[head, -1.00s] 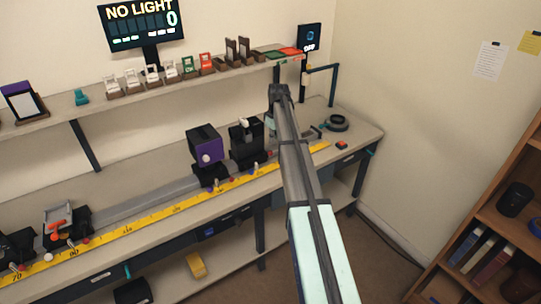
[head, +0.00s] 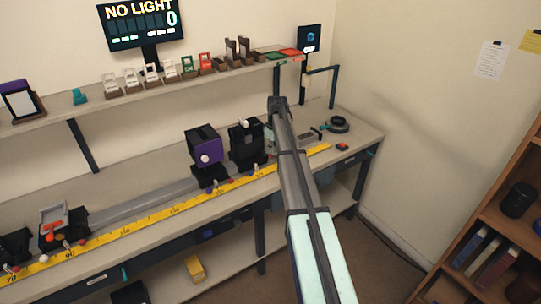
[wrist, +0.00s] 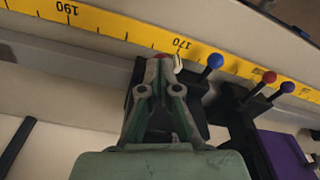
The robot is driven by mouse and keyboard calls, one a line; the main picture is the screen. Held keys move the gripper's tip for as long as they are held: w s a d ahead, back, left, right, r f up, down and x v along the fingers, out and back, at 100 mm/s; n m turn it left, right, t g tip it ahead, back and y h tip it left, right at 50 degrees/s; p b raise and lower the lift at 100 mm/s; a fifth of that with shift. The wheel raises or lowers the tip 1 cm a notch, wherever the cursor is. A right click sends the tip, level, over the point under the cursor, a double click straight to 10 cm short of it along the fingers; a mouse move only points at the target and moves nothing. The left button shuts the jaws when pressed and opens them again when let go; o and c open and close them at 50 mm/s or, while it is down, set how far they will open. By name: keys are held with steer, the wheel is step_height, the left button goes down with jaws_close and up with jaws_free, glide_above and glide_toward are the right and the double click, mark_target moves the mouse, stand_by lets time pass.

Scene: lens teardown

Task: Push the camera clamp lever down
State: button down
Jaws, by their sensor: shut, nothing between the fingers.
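My gripper (wrist: 163,62) is shut and empty, pointing at the rail beside the yellow ruler. In the wrist view its tips are over a black carriage (wrist: 200,128), close to a small pale lever (wrist: 178,63) and a red spot; contact cannot be told. A lever with a blue ball (wrist: 215,61) stands just right of the tips. In the head view a black camera-like unit (head: 245,146) stands on the rail, left of my gripper, whose fingers are mostly hidden there. Which lever is the camera clamp's is not marked.
A purple box (head: 203,146) stands left of the black unit; it also shows in the wrist view (wrist: 284,152). Red-ball (wrist: 269,77) and purple-ball (wrist: 287,88) levers stand near it. The yellow ruler (head: 150,217) runs along the rail. A shelf (head: 50,122) with small holders is behind.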

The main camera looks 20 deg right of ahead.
steer(key=shift+w+f+b, duration=0.1)
steer(key=shift+f+b, duration=0.4)
steer(key=shift+f, duration=0.95)
steer(key=shift+r, duration=0.15)
steer(key=s, duration=0.1)
steer(key=d, duration=0.1)
steer(key=s+r, duration=0.1)
steer(key=shift+s+d+p, duration=0.25)
steer(key=shift+s+p, duration=0.1)
step_height(320, 180, up, 12)
steer(key=s, duration=0.1)
steer(key=shift+d, duration=0.3)
steer(key=shift+f, duration=0.1)
